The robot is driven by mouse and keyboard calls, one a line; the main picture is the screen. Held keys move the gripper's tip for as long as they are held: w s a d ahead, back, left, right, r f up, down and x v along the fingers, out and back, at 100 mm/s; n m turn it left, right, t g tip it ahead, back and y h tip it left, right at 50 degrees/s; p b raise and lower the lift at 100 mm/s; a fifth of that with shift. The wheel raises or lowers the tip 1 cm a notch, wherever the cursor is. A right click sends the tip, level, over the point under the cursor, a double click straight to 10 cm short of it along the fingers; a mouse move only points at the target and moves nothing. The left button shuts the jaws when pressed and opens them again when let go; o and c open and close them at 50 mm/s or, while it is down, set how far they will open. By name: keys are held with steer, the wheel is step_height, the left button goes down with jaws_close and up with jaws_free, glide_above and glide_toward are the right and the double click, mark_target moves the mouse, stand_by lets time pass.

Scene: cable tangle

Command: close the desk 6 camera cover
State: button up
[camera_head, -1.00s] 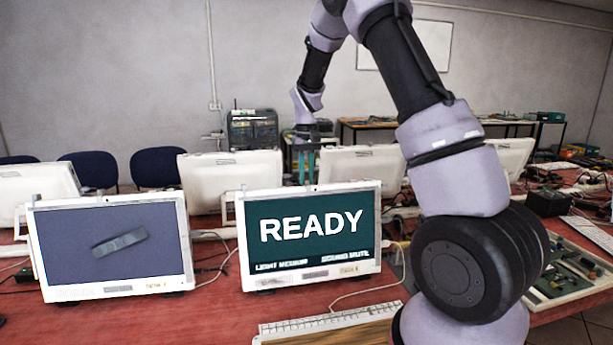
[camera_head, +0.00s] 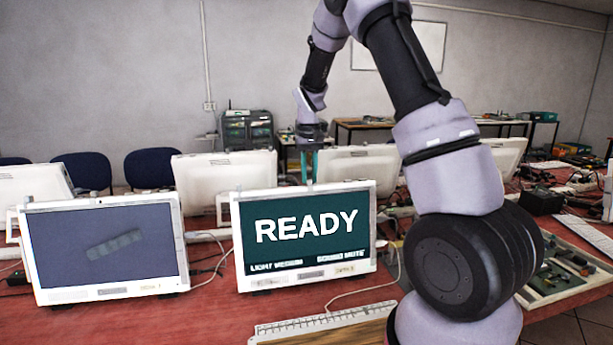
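A white monitor (camera_head: 303,285) with a dark green screen reading READY stands in front of me, with small blurred labels on its lower bezel. A second white monitor (camera_head: 108,291) stands to its left, its screen showing a blurred grey bar. The labels are too blurred to read a desk number for sure. Small bumps show on the top edges; I cannot tell a camera cover or its state. My gripper (camera_head: 309,166) points down above and behind the READY monitor's top edge, near its right half. Its two teal fingers look slightly apart, with nothing visible between them.
White monitors seen from behind, including one at the left (camera_head: 226,172) and one at the right (camera_head: 358,164), stand in the back row. A keyboard (camera_head: 322,323) lies in front. Cables cross the red desk. A parts tray (camera_head: 560,268) is at right.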

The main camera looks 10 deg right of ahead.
steer(key=shift+o, duration=1.3)
steer(key=shift+d, duration=0.2)
step_height(320, 180, up, 11)
